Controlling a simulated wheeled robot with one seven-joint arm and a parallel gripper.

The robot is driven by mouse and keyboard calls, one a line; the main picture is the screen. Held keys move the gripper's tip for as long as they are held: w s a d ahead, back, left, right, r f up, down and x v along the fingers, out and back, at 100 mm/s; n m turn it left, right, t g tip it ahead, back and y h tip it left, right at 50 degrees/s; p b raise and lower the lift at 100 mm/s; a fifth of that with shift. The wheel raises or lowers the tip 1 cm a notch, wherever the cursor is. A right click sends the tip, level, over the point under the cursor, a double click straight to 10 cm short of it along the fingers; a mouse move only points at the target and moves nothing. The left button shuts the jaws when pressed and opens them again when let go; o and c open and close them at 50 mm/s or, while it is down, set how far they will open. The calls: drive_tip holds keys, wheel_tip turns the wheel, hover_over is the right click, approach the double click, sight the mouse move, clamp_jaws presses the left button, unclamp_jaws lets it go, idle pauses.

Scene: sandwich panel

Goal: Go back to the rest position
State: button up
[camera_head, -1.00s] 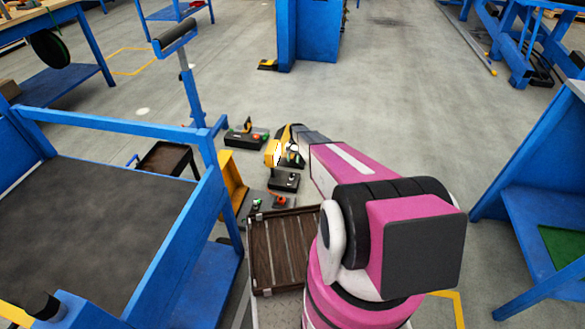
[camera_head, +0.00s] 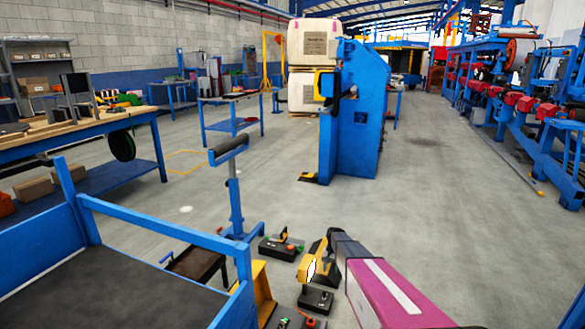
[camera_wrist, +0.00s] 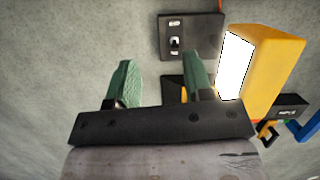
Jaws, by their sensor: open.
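My gripper (camera_wrist: 158,80) is open in the wrist view, with two green fingers apart and nothing between them. It points down over the grey floor. A black box with a small switch (camera_wrist: 190,38) lies beyond the fingertips. A yellow block with a white face (camera_wrist: 262,70) is close to the right of the fingers. In the head view this yellow block (camera_head: 312,264) shows beside the end of my pink arm. The gripper's fingers cannot be made out in the head view.
Black control boxes (camera_head: 280,247) lie on the floor near a blue roller stand (camera_head: 234,195). A blue machine (camera_head: 355,115) stands ahead. The grey floor (camera_head: 440,190) to the right is clear.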

drive_tip(key=s+r+n+t, duration=0.1)
drive_tip(key=s+r, duration=1.1)
drive_tip(key=s, duration=0.2)
drive_tip(key=s+a+r+n+t+h, duration=0.1)
drive_tip(key=s+r+n+t, duration=0.1)
drive_tip(key=s+r, duration=1)
drive_tip(key=s, duration=0.3)
drive_tip(key=shift+a+r, duration=0.25)
drive_tip(key=shift+s, duration=0.1)
